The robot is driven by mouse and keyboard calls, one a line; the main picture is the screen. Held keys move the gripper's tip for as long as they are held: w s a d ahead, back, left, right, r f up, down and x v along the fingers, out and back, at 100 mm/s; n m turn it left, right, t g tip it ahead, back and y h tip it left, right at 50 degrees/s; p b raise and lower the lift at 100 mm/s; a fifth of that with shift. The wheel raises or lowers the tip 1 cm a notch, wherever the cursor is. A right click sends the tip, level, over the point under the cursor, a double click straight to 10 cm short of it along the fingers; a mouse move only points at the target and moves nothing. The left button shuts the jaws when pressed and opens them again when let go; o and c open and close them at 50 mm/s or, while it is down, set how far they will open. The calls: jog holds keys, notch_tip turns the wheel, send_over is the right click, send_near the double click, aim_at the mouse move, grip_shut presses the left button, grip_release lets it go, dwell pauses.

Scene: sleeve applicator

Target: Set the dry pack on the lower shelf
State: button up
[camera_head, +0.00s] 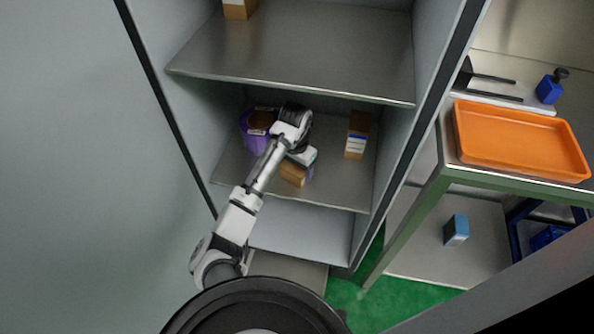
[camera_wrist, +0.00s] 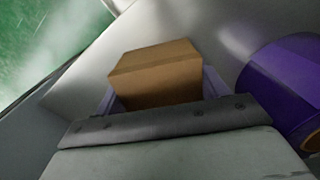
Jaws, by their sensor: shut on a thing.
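My gripper (camera_head: 300,166) is shut on a plain brown box, likely the dry pack (camera_head: 292,175), inside the open grey cabinet. In the wrist view the brown box (camera_wrist: 156,76) sits between the fingers. It is over the lower shelf (camera_head: 338,188), near its front edge; I cannot tell whether it touches the metal. A purple round container (camera_head: 250,137) stands on this shelf behind and left of my gripper, and its purple side (camera_wrist: 284,82) fills the right of the wrist view. My arm partly hides it in the head view.
A brown box with a white and blue label (camera_head: 356,136) stands at the shelf's right. The upper shelf (camera_head: 300,45) overhangs, with another box (camera_head: 240,9) on it. Right of the cabinet is a bench with an orange tray (camera_head: 520,164) and a blue box (camera_head: 456,230) below.

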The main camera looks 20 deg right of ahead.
jog(key=shift+d, duration=0.1)
jog(key=o, duration=1)
jog(key=shift+o, duration=0.2)
jog(key=shift+r+p, duration=0.5)
jog(key=shift+r, duration=3.3)
